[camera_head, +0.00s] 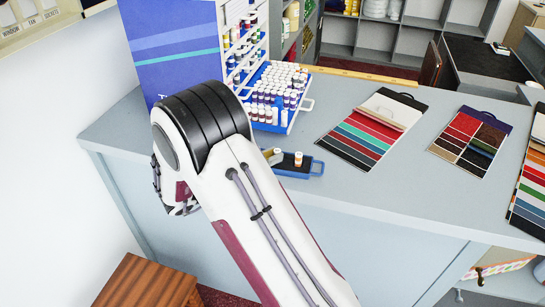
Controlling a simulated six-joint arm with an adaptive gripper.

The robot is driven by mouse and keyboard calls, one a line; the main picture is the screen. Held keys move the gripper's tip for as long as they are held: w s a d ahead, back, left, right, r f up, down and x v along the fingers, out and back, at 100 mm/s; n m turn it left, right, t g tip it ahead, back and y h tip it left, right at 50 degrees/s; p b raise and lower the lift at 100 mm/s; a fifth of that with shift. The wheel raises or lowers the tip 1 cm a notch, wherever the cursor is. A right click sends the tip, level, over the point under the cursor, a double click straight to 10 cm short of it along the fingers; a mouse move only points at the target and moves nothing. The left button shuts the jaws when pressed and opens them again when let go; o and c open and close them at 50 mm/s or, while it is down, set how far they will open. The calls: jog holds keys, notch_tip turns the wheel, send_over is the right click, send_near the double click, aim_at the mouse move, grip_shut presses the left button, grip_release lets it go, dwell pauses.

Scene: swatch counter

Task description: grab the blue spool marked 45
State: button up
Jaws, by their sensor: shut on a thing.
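My gripper is not visible; my own white and black arm fills the middle left and hides what lies behind it. Many small spools (275,90) with white tops stand in rows in a blue tray (306,104) on the counter. Dark purple and blue sides show on the front ones. No number can be read, so I cannot tell which spool is marked 45. A small blue tray (318,172) at the counter's front edge holds a white and orange spool (298,159) and a greyish piece (276,155) beside my arm.
Fabric swatch boards (362,140) lie to the right, with another board (465,140) beyond. A wooden stool (148,285) stands below.

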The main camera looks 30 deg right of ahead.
notch_tip(320, 180, up, 10)
dwell(0.7)
